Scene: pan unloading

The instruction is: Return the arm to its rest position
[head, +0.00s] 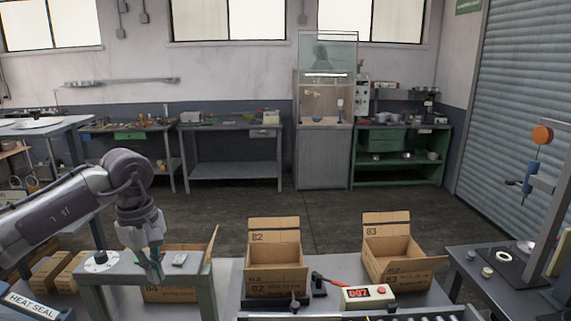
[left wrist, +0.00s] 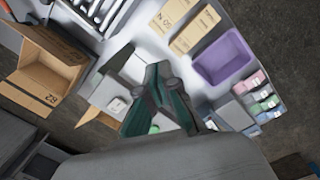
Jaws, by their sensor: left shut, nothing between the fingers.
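My left arm comes in from the left in the head view, bent at the elbow with the wrist pointing down. My left gripper (head: 154,270) hangs low at the front left, close to a grey stand (head: 205,290). Its dark green fingers also show in the left wrist view (left wrist: 158,75), with the tips together and nothing held between them. I cannot tell from these frames whether the fingertips touch the stand. My right gripper is out of view.
Open cardboard boxes B2 (head: 275,280) and B3 (head: 395,268) stand on the front table, with another box (head: 168,294) partly behind the stand. A red-digit display unit (head: 368,297) sits between. The left wrist view shows a purple bin (left wrist: 224,57). Floor beyond is clear.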

